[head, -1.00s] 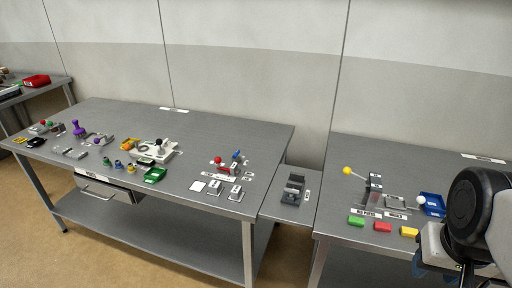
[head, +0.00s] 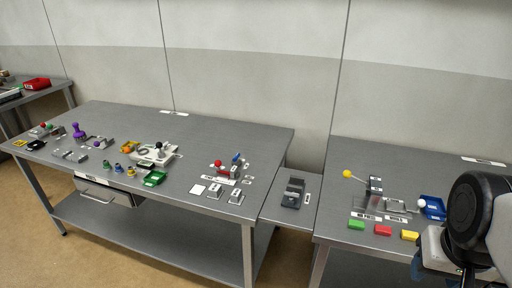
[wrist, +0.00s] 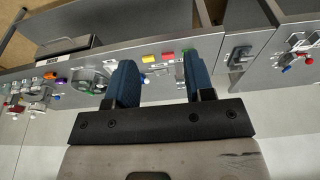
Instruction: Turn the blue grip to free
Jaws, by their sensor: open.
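A small blue grip (head: 237,158) stands near the right end of the long table, just behind a red knob (head: 218,163). Labels lie beside it, too small to read. In the wrist view a blue piece (wrist: 308,60) and a red knob (wrist: 286,69) show at the far right edge. My gripper (wrist: 160,70) is open and empty, with its two blue fingers apart. It is well away from the blue grip, over the right-hand table. How far the grip is turned is too small to tell.
The right table (head: 340,224) holds a yellow-knobbed lever (head: 347,174), a blue tray (head: 432,208) and green, red and yellow blocks. A low shelf with a grey holder (head: 293,192) sits between the tables. The long table (head: 240,127) carries several other fixtures; its back right is clear.

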